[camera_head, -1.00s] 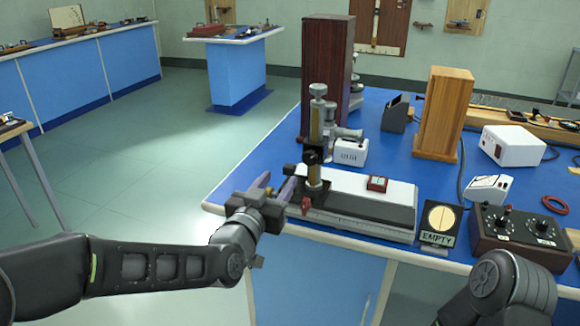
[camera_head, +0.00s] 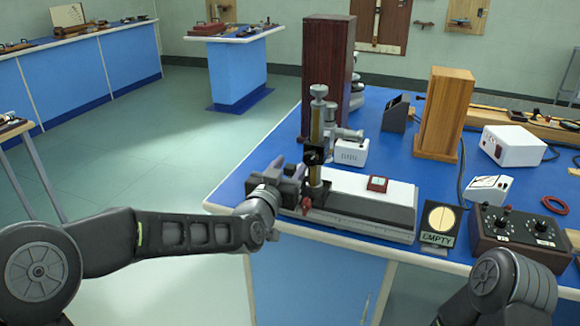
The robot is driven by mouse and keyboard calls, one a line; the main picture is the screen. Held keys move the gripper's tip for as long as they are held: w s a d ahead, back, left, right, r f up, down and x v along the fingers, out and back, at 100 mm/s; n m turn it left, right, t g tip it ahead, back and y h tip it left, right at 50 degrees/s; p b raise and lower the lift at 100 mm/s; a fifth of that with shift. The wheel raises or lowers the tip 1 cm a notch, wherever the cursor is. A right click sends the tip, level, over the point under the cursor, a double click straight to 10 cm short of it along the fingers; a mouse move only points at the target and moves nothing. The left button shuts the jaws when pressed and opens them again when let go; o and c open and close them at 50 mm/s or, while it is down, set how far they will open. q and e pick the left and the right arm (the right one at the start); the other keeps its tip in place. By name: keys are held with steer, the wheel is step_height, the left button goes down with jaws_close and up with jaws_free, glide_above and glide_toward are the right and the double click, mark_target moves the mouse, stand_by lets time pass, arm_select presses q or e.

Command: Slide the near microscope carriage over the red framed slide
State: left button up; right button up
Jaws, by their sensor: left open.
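The near microscope carriage (camera_head: 316,150) is an upright brass and black column at the left end of a low grey bench base (camera_head: 370,226) with a white top. The red framed slide (camera_head: 377,184) lies on the white top, to the right of the column and apart from it. My left gripper (camera_head: 290,172) is open at the left side of the carriage's lower part. Its fingers are partly hidden, and I cannot tell whether they touch the carriage. My right gripper is out of view; only my right arm shows at the lower right.
A white box (camera_head: 350,152), a tall dark wooden cabinet (camera_head: 327,75) and a light wooden block (camera_head: 444,113) stand behind. The blue tabletop's pale edge runs in front.

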arm_select(q)
steer(key=shift+c, duration=0.5)
jaws_close()
stand_by(0.8)
